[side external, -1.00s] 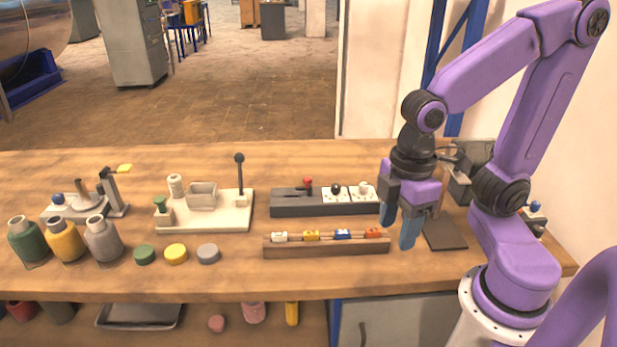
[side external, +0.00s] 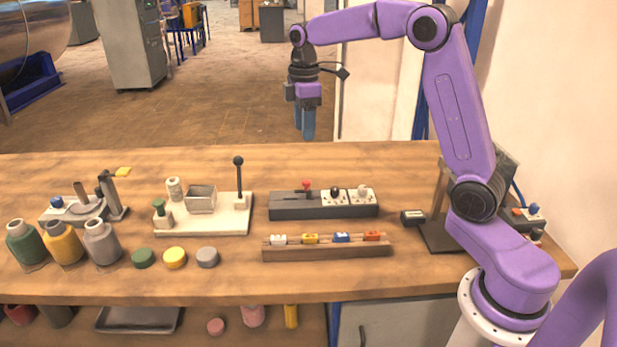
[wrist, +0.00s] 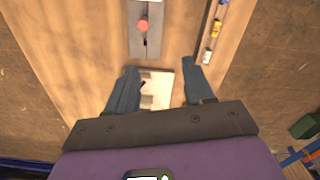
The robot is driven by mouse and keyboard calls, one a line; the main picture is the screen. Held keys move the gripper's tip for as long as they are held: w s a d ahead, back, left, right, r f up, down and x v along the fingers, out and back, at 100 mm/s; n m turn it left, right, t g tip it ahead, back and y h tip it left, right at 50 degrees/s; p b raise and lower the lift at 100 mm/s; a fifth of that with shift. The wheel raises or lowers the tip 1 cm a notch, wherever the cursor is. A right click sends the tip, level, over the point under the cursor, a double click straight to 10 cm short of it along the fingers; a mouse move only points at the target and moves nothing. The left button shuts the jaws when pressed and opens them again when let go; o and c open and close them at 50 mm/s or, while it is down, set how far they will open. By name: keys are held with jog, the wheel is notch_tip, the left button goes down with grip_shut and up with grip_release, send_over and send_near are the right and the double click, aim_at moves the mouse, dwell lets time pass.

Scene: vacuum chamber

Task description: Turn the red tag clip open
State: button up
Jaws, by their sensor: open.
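A small red-orange tag clip (side external: 372,236) sits at the right end of a low wooden rail (side external: 325,252), beside blue (side external: 341,238), yellow (side external: 310,239) and white (side external: 278,240) ones. Its exact turn is too small to tell. In the wrist view the rail (wrist: 205,62) shows at the upper right, and the red clip is out of that view. My gripper (side external: 307,136) is high above the back of the table, behind and left of the clip. It also shows in the wrist view (wrist: 160,88), fingers wide apart and empty.
A dark block with a red knob (side external: 307,185) and white sockets stands behind the rail. A cream base (side external: 205,222) with an upright black-knobbed lever (side external: 239,175) is left of it. Jars and coloured discs (side external: 174,257) are further left. Table in front of the rail is clear.

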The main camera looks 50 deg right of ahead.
aim_at(309, 181)
jog(key=d+f, duration=0.1)
jog(key=f, duration=0.4)
jog(key=w+d+f, duration=0.1)
jog(key=f, duration=0.5)
jog(key=d+f, duration=0.1)
jog(key=f, duration=0.5)
jog(key=shift+w+d+f, duration=0.2)
jog(key=shift+w+d, duration=0.05)
jog(key=shift+w, duration=0.1)
grip_shut()
